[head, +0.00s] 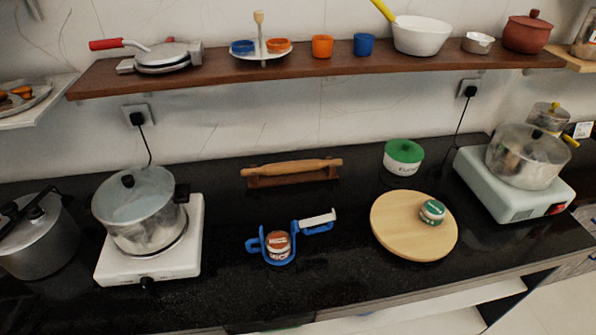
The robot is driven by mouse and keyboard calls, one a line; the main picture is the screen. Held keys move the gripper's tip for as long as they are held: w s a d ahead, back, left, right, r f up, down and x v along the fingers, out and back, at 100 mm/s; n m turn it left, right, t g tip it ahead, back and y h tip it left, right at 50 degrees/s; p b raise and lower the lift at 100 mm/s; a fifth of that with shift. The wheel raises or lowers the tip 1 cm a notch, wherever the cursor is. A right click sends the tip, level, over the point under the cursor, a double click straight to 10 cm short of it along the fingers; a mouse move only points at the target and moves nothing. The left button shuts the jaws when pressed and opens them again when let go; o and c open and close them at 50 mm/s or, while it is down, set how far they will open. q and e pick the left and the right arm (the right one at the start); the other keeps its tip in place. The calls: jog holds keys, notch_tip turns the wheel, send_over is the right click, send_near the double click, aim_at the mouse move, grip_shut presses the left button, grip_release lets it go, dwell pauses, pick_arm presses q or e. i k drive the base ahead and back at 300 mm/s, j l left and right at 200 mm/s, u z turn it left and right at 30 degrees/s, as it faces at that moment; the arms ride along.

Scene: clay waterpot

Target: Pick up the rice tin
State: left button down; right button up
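Neither of my grippers shows in the head view.
A white hotplate (187,250) with a steel pot (138,215) stands left. A rolling pin (291,167) lies behind. A round board (395,232) bearing a green-lidded tin (432,212) is right, with a flour tin (403,158) behind it. The counter's front edge is close.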

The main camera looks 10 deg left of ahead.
aim_at(278, 243)
jog(key=k+j, duration=0.1)
jog(key=j, duration=0.4)
jog(key=k+j, duration=0.1)
jog(key=j, duration=0.4)
jog(key=k+j, duration=0.15)
jog(key=j, duration=0.3)
jog(key=k+j, duration=0.1)
jog(key=j, duration=0.4)
